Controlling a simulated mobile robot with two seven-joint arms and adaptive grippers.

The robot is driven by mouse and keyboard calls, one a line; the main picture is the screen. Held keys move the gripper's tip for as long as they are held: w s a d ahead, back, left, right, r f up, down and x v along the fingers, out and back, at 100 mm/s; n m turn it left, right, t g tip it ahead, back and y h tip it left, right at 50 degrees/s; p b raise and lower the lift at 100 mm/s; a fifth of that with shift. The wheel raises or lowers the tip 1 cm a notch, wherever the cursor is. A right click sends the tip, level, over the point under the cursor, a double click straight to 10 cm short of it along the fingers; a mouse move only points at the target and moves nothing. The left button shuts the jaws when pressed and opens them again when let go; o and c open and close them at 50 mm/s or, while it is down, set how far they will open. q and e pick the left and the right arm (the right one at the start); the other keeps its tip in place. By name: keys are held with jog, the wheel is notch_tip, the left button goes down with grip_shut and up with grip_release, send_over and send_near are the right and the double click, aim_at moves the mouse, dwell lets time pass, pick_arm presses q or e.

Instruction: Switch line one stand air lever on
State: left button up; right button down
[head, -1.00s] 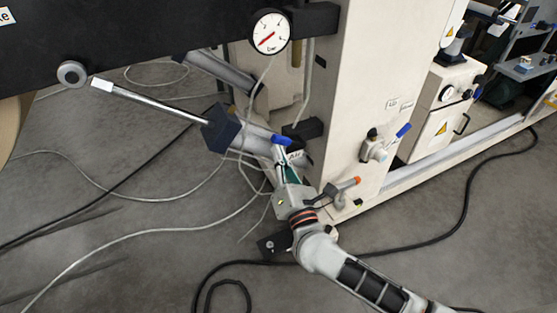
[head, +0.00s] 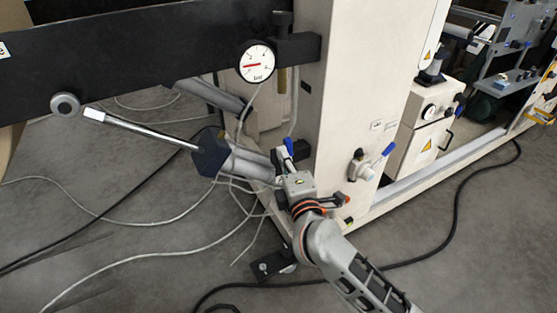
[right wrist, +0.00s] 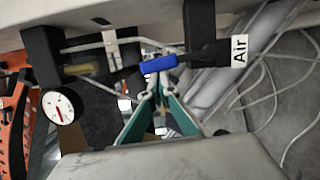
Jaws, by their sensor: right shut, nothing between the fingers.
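The air lever has a blue handle (head: 289,146) beside the dark bracket at the foot of the pale machine column. In the right wrist view the blue handle (right wrist: 158,64) lies across the picture, running left from a dark valve body. A white "Air" label (right wrist: 240,52) sits to its right. My right gripper (head: 284,160) is shut and empty, right by the lever. In the right wrist view its fingertips (right wrist: 154,88) are just below the handle; I cannot tell whether they touch it. My left gripper is not in view.
A round pressure gauge (head: 256,62) hangs on the black beam (head: 150,55). A second blue-handled valve (head: 368,163) is on the column's right face. A grey cylinder (head: 245,163) lies left of my gripper.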

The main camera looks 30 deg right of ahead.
jog(key=shift+d+r, duration=0.15)
jog(key=shift+d, duration=0.4)
jog(key=v, duration=1.2)
dwell(0.6)
